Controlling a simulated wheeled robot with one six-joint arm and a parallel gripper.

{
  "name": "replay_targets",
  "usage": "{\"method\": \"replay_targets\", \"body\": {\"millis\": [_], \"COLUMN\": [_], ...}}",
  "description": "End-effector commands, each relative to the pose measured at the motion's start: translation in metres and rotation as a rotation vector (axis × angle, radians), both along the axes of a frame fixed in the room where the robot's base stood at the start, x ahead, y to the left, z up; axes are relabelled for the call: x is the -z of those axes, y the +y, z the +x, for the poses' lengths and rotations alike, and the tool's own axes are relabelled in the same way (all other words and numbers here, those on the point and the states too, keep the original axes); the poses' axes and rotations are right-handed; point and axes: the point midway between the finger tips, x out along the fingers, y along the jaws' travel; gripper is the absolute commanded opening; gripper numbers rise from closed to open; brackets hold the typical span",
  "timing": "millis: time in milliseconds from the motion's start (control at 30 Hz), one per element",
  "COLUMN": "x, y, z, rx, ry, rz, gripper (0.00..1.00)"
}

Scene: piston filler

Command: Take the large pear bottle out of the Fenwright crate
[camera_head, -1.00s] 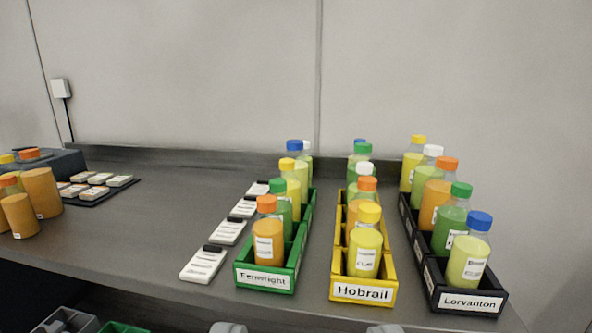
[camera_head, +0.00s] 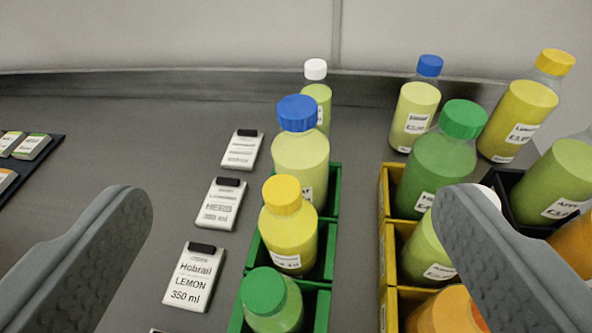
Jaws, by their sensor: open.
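The green crate (camera_head: 333,190) bore the Fenwright label earlier; that label is now out of view. A blue-capped, pale yellow-green bottle (camera_head: 300,165) stands upright in its far compartment and looks the largest there; its label is too small to read, so I cannot confirm it is pear. A yellow-capped yellow bottle (camera_head: 288,238) and a green-capped bottle (camera_head: 272,305) stand in nearer compartments. My gripper (camera_head: 295,203) is open and empty, its fingers spread wide to either side of the crate in the picture. The right finger hides part of the yellow crate's bottles.
A yellow crate (camera_head: 388,212) with several bottles stands close on the right, and a black crate (camera_head: 507,185) beyond it. A white-capped bottle (camera_head: 317,100) stands behind the green crate. White order cards (camera_head: 195,276) lie along its left.

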Motion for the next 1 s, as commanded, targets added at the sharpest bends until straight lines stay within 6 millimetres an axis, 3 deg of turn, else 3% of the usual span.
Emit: {"method": "replay_targets", "body": {"millis": [400, 1000], "x": [-0.018, -0.031], "y": [0.002, 0.005], "z": [0.072, 0.154], "rx": [0.046, 0.171], "ry": [0.378, 0.916], "rz": [0.086, 0.173], "gripper": [0.91, 0.91]}}
